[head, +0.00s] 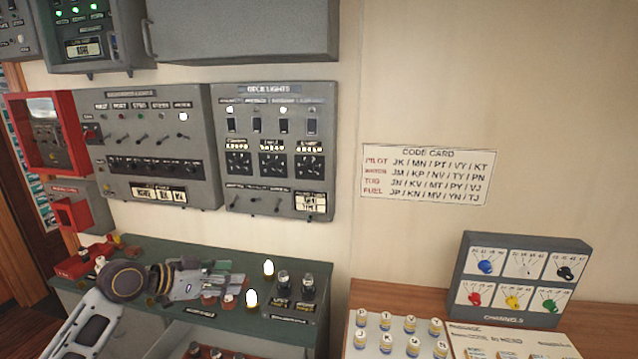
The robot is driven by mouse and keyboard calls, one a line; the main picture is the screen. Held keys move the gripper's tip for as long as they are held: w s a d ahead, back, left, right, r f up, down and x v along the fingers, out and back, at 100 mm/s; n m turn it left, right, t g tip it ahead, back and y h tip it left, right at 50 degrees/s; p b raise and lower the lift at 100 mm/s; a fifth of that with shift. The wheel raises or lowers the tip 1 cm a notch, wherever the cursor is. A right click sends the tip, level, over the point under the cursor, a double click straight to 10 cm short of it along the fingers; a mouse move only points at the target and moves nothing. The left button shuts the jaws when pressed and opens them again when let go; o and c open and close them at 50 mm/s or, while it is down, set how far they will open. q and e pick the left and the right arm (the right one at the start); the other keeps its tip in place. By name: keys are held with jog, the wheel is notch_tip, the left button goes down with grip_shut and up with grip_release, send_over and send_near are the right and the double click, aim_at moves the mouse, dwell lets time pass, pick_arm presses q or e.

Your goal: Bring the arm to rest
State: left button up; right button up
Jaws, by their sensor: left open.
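My left arm comes in from the lower left, and its gripper (234,282) points right, low over the green-topped console (150,252). The gripper is open, with nothing visible between its fingers. Reddish round parts on the console show just under the fingers; I cannot tell whether the fingers touch them. My right gripper is not in view.
Two lit white lamps and two dark knobs (283,282) stand right of the gripper. Grey switch panels (275,150) and a code card (428,175) are on the wall. A channels box (518,275) and lettered pegs (385,340) occupy the wooden desk (400,294) at right.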

pick_arm(q)
jog(key=s+d+f+n+g+y, duration=0.1)
jog(key=s+d+f+y, duration=0.1)
jog(key=s+f, duration=0.45)
jog(key=s+d+f+n+g+y, duration=0.1)
jog(key=s+f, duration=0.3)
jog(key=f, duration=0.6)
jog(key=s+a+f+n+g+y, duration=0.1)
jog(key=s+f+n+g+y, duration=0.2)
jog(key=s, duration=0.6)
jog(key=s+a+f+n+y, duration=0.2)
jog(key=s+f, duration=0.3)
jog(key=s, duration=0.4)
notch_tip(320, 180, down, 38)
jog(key=s+g+b, duration=0.1)
jog(key=s+b, duration=0.1)
jog(key=b, duration=0.3)
jog(key=s+a+f+b, duration=0.2)
jog(key=s+f, duration=0.9)
jog(key=f, duration=0.1)
jog(key=s+a+f+g+b, duration=0.1)
jog(key=s+a+f+b, duration=0.1)
jog(key=s+f, duration=0.9)
notch_tip(320, 180, down, 2)
jog(key=shift+a+y+b, duration=0.4)
jog(key=shift+b, duration=0.1)
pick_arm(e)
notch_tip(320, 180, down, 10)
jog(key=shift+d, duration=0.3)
